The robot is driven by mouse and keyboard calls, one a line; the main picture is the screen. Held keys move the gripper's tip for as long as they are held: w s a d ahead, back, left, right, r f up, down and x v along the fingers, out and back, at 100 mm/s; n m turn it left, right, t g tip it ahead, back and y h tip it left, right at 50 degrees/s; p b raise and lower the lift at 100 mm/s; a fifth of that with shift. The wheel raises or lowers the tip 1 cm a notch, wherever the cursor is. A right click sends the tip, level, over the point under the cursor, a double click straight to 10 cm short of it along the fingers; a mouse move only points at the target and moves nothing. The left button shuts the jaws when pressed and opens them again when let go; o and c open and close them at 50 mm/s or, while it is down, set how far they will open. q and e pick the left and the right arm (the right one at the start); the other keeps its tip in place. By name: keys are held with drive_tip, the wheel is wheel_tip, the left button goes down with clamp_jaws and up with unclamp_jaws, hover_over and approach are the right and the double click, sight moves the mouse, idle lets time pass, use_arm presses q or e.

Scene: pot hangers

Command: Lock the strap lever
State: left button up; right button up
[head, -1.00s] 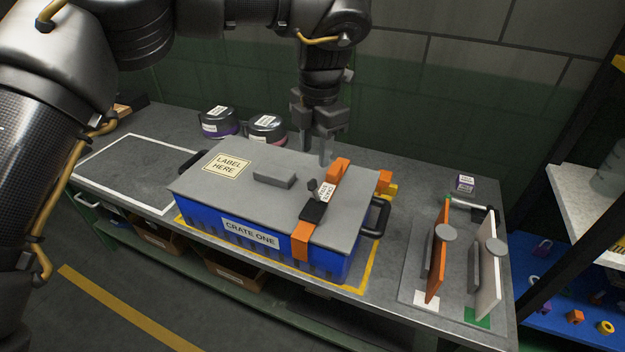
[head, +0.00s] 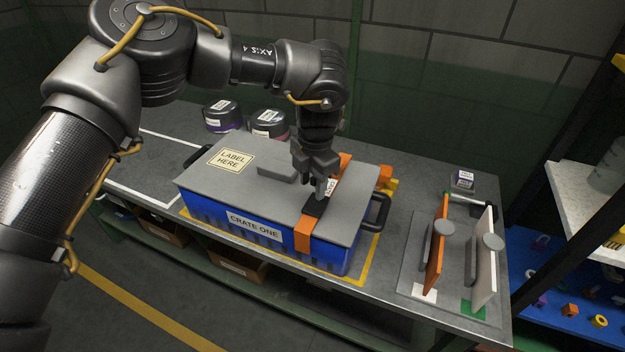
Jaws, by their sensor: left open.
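A blue crate (head: 207,208) with a grey lid (head: 227,187) and the words CRATE ONE stands on the bench. An orange strap (head: 303,235) runs over the lid near its right end. The gripper partly hides the lever and a white tag (head: 331,186) on the strap. My right gripper is not in view.
Two dark round tins (head: 269,124) stand behind the crate. An orange upright panel (head: 437,245) and a white one (head: 485,260) stand at the right on a grey plate. A small labelled box (head: 462,180) lies behind them. The bench left of the crate is clear.

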use_arm(q)
clamp_jaws()
